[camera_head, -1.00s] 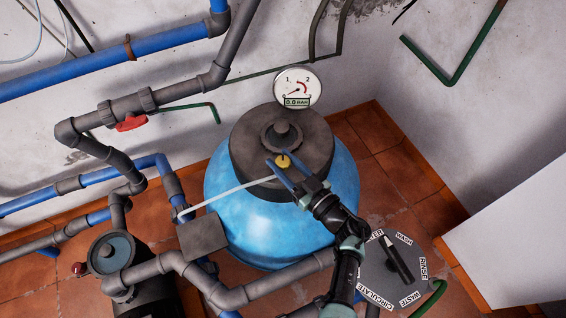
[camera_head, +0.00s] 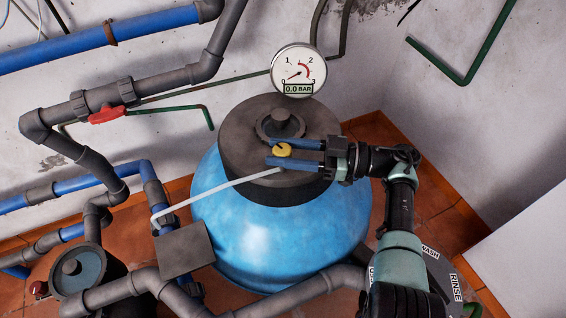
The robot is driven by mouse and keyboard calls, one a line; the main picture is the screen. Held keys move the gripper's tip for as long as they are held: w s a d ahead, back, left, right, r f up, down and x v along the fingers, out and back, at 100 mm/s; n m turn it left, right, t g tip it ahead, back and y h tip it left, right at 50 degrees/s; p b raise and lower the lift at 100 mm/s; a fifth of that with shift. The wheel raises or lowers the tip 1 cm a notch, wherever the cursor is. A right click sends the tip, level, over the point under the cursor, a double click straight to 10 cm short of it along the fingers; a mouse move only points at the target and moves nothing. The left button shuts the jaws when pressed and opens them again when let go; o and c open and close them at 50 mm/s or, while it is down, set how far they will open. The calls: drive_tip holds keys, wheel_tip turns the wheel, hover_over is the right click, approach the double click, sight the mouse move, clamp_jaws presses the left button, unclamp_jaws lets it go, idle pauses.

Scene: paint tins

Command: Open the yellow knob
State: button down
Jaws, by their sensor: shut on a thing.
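The yellow knob (camera_head: 282,150) sits on the dark grey lid (camera_head: 240,140) of the blue tank (camera_head: 240,230). My gripper (camera_head: 282,152) reaches in from the right with its blue fingers lying flat over the lid. One finger is on the far side of the knob and one on the near side, and the jaws are shut on it. A dark slot or mark shows on top of the knob. The fingers hide parts of the knob's sides.
A pressure gauge (camera_head: 298,70) reading 0.0 bar stands behind the lid. A white tube (camera_head: 215,192) runs left from near the knob. A red-handled valve (camera_head: 107,114) and grey pipes lie at left. A selector dial (camera_head: 440,275) is partly hidden by my arm.

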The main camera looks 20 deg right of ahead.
drive_tip(key=shift+n+g+y+b, duration=0.3)
drive_tip(key=shift+n+g+b, duration=0.1)
drive_tip(key=shift+g+b, duration=0.25)
drive_tip(key=shift+c, duration=2.1)
unclamp_jaws()
drive_tip(key=shift+a, duration=0.1)
drive_tip(key=b+v, duration=1)
drive_tip(key=v, duration=0.3)
